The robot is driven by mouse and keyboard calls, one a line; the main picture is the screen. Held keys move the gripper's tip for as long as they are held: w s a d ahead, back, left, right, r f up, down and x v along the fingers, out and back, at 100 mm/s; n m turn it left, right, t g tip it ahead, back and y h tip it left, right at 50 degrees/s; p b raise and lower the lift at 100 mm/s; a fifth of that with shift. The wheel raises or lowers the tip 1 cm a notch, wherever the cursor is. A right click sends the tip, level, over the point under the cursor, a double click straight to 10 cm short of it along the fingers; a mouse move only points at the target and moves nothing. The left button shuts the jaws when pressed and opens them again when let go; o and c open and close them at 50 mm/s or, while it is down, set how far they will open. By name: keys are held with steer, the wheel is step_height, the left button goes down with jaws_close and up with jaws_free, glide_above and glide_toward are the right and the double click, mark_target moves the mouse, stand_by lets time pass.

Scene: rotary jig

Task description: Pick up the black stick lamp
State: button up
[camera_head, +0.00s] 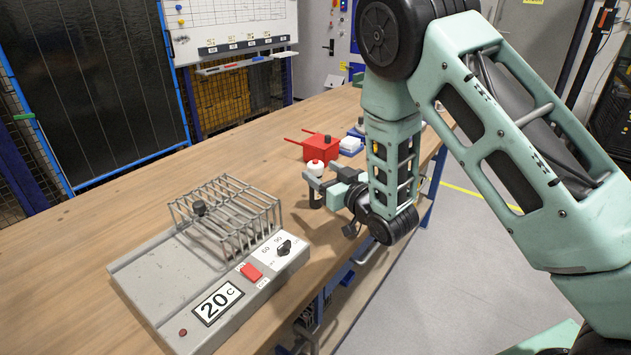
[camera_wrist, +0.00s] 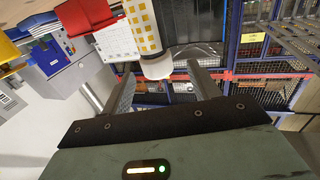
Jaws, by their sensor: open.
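The black stick lamp has a dark cylindrical body (camera_head: 315,198) and a white rounded top (camera_head: 315,168). It appears to stand upright on the wooden table in the head view. My gripper (camera_head: 319,181) is at the lamp, with its fingers level with the part just below the white top. Part of the black body is hidden by a finger.
A red box with handles (camera_head: 320,148) stands just behind the lamp, with blue and white items (camera_head: 350,144) beside it. A grey device with a wire cage (camera_head: 228,215) and a 20 C display sits at the front left. Bare wooden table (camera_head: 120,225) lies left and behind.

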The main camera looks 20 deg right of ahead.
mark_target(311, 163)
steer(key=shift+p+x, duration=0.95)
steer(key=shift+x, duration=1.95)
steer(key=shift+d, duration=0.15)
jaws_close()
